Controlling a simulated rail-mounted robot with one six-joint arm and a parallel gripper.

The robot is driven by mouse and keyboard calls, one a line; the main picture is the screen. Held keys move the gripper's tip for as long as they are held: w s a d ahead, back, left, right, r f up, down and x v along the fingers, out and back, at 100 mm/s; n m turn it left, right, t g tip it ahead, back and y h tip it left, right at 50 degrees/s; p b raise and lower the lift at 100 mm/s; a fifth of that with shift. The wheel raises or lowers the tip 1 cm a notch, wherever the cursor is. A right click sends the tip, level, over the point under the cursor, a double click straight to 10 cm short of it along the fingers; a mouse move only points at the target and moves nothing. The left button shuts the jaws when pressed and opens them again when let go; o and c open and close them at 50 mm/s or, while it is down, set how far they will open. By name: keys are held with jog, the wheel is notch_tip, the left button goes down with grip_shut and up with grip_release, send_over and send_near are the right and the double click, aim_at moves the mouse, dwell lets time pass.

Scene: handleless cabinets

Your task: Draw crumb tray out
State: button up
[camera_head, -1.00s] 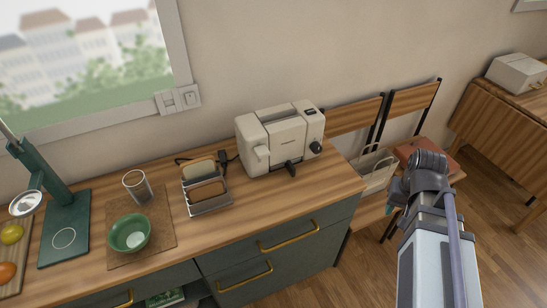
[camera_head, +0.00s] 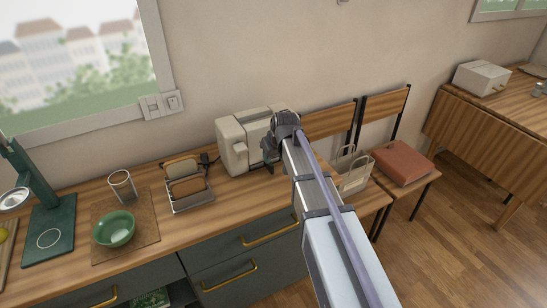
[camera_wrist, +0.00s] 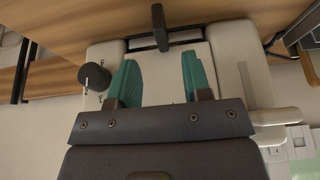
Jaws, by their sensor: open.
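The cream toaster (camera_head: 231,146) stands on the wooden counter against the wall, its right part hidden behind my arm in the head view. In the wrist view, the toaster (camera_wrist: 225,62) appears upside down. A dark handle (camera_wrist: 160,27), likely the crumb tray's, sticks out at the top middle; the tray body is not visible. My gripper (camera_wrist: 160,78) is open, its green fingers apart, empty and over the toaster's front. The handle lies beyond the fingertips, roughly in line with the gap between them. In the head view, my gripper (camera_head: 270,150) is beside the toaster, partly hidden by my wrist.
A black knob (camera_wrist: 95,77) is left of the fingers. A toast rack (camera_head: 188,187) with bread stands left of the toaster, with a glass (camera_head: 122,187) and green bowl (camera_head: 113,229) farther left. Chairs with a bag (camera_head: 352,170) and red-brown object (camera_head: 402,163) are to the right.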

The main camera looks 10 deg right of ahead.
aim_at(271, 164)
jog(key=b+x, duration=0.4)
jog(key=x, duration=0.2)
jog(key=shift+w+f, duration=0.1)
jog(key=shift+f, duration=0.3)
jog(key=shift+r, duration=0.15)
grip_shut()
jog(key=c, duration=0.6)
grip_release()
grip_shut()
